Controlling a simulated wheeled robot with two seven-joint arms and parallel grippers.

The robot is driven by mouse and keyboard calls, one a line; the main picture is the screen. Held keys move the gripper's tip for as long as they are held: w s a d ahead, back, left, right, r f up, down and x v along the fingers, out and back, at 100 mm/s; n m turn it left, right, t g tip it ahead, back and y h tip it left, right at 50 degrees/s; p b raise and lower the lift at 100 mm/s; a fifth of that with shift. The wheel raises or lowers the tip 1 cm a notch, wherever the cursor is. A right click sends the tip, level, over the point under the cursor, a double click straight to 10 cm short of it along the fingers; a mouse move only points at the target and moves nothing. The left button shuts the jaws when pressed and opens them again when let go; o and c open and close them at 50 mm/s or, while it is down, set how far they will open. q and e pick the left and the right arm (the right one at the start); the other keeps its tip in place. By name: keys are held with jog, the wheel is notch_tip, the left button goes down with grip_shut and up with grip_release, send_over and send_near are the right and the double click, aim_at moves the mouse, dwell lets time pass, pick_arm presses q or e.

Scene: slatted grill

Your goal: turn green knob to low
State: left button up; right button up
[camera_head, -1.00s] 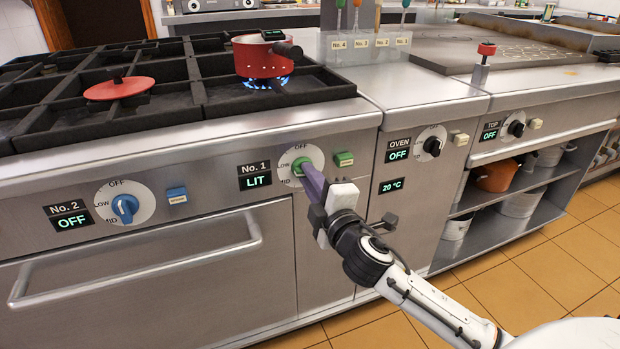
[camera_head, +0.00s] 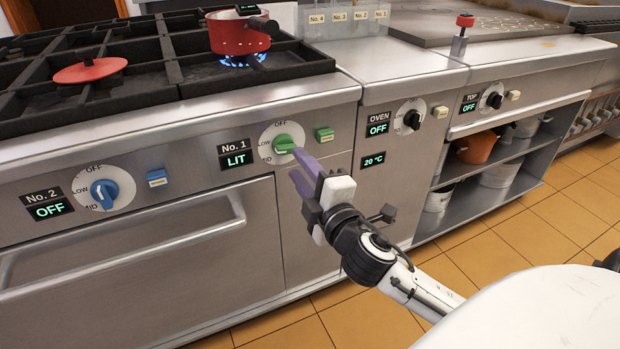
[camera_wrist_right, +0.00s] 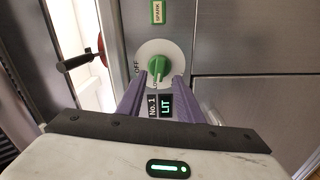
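The green knob (camera_head: 283,143) of burner No. 1 is on its white dial on the stove's front panel. Its grip lies roughly level in the head view. In the right wrist view the knob (camera_wrist_right: 158,67) has its white mark toward the LOW label. The No. 1 display (camera_head: 236,160) reads LIT. My right gripper (camera_head: 295,163) has its purple fingers apart, with the tips just in front of the knob. In the right wrist view the open gripper (camera_wrist_right: 157,84) has the knob in the gap beyond its tips; contact is not clear. My left gripper is out of view.
A red pot (camera_head: 238,35) sits over a blue flame. A green spark button (camera_head: 324,135) is beside the knob. The blue No. 2 knob (camera_head: 104,194) is to the left, and the black oven knob (camera_head: 412,119) to the right. An oven handle (camera_head: 130,245) sticks out below.

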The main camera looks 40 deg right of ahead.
jog(key=shift+v, duration=2.55)
jog(key=shift+a, duration=0.1)
